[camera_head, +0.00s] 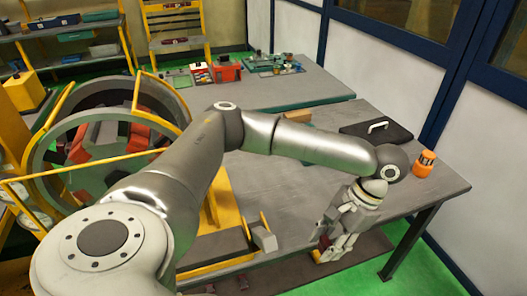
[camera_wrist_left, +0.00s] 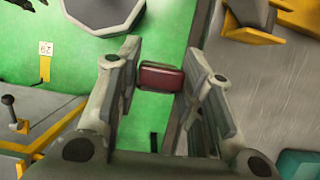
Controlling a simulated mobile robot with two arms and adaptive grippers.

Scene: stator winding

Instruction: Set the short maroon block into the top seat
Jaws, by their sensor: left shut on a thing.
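The short maroon block (camera_wrist_left: 162,77) is between the two finger pads of my left gripper (camera_wrist_left: 163,88) in the left wrist view, near the fingertips. In the head view my left gripper (camera_head: 328,245) hangs fingers-down at the table's front edge, at the right end of my arm. The block is a small dark patch between its fingers (camera_head: 324,243). My left arm hides part of the frame, and I cannot make out the top seat. My right gripper is not in view.
The grey table (camera_head: 300,190) holds an orange bottle (camera_head: 425,163), a black case (camera_head: 376,131) and a tan box (camera_head: 297,117). A yellow fixture (camera_head: 215,203) stands between the stator frame and my gripper. Yellow rails cross before the ring. The table's middle is clear.

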